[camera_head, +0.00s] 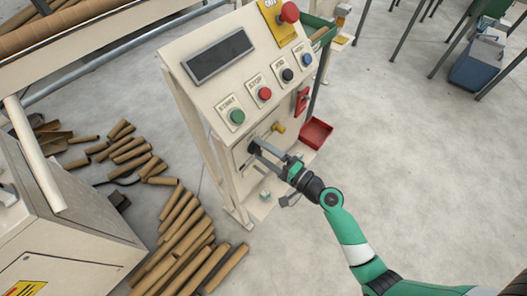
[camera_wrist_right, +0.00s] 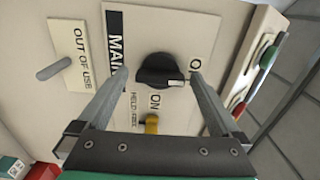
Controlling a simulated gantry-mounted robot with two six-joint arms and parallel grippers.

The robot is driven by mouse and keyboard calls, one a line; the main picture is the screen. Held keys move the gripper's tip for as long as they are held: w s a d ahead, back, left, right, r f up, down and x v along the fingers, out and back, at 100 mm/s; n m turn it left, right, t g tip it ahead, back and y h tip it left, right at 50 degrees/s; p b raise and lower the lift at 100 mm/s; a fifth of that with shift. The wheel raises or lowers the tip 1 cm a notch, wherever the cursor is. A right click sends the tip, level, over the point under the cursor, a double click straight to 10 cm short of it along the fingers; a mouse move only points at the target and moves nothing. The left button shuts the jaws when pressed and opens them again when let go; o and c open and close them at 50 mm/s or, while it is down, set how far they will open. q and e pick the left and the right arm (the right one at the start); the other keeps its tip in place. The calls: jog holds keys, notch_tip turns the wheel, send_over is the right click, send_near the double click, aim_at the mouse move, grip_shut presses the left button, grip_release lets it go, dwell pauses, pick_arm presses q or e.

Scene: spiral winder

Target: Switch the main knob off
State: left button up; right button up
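The black main knob (camera_wrist_right: 160,68) sits on a plate marked MAIN in the right wrist view. Its white mark is at the knob's lower right, between the ON label below and a partly hidden label at right. My right gripper (camera_wrist_right: 159,75) is open, with one finger on each side of the knob; contact is not clear. In the head view the knob (camera_head: 253,146) is on the lower front of the cream control cabinet (camera_head: 222,98), and my right gripper (camera_head: 259,150) reaches it from the lower right. My left gripper is not in view.
A yellow knob (camera_wrist_right: 151,123) is close below the main knob. A grey peg (camera_wrist_right: 84,67) is beside an OUT OF USE label. Green, red, black and blue buttons and a red mushroom button (camera_head: 289,12) are above. A red tray (camera_head: 316,133) is at right; cardboard tubes (camera_head: 181,225) lie on the floor.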

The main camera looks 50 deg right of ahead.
jog(key=s, duration=1.1)
jog(key=shift+s+d+p, duration=0.3)
jog(key=shift+d+p, duration=0.05)
